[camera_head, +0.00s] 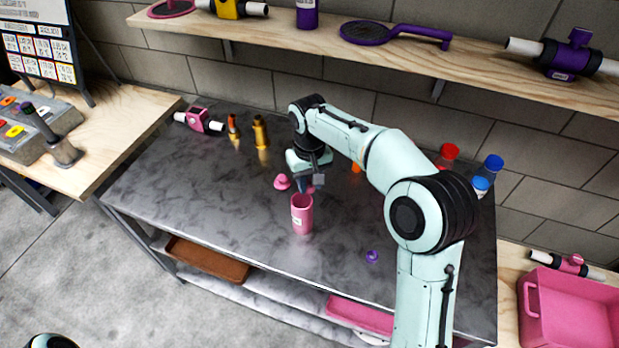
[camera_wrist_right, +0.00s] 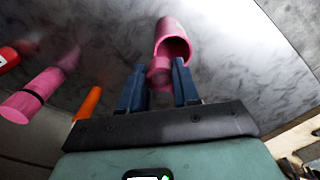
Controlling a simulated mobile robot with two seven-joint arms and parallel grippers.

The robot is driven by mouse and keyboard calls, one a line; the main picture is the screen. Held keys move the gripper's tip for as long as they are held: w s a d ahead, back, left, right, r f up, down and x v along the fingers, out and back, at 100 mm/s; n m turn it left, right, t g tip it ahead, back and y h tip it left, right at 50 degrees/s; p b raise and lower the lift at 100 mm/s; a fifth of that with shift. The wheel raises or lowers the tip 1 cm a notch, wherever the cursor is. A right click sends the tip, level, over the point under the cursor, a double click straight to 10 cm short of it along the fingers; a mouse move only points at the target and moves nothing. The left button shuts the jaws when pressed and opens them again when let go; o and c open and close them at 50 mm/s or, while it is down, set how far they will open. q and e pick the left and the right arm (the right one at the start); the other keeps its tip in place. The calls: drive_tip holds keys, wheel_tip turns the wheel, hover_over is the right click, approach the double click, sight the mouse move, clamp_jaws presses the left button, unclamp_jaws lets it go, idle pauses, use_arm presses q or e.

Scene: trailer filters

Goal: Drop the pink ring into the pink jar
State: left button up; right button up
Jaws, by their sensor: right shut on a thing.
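The pink jar (camera_head: 302,215) stands upright and open on the dark grey marbled table; it also shows in the right wrist view (camera_wrist_right: 177,32), its dark mouth facing the gripper. My right gripper (camera_head: 309,188) is just above and behind the jar's rim. In the right wrist view its two blue fingers (camera_wrist_right: 159,84) are shut on the pink ring (camera_wrist_right: 160,72), which overlaps the edge of the jar's mouth in the picture. I cannot tell whether the ring touches the rim. My left gripper is not in view.
A pink lid-like piece (camera_head: 282,182) lies just left of the jar. A small purple piece (camera_head: 372,256) lies to the right. Brass-coloured parts (camera_head: 260,132) and a pink fitting (camera_head: 199,121) stand at the back left. Red-capped (camera_head: 448,153) and blue-capped jars (camera_head: 492,165) stand back right. The front left is clear.

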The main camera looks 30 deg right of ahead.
sight(309, 184)
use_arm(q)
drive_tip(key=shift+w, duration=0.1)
use_arm(e)
drive_tip(key=shift+w, duration=0.1)
drive_tip(key=o, duration=1.1)
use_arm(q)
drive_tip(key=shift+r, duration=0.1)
use_arm(e)
drive_tip(key=shift+r, duration=0.15)
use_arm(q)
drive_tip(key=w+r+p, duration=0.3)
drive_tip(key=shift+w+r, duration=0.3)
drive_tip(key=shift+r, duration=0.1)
use_arm(e)
wheel_tip(309, 184, up, 13)
drive_tip(key=shift+r, duration=0.15)
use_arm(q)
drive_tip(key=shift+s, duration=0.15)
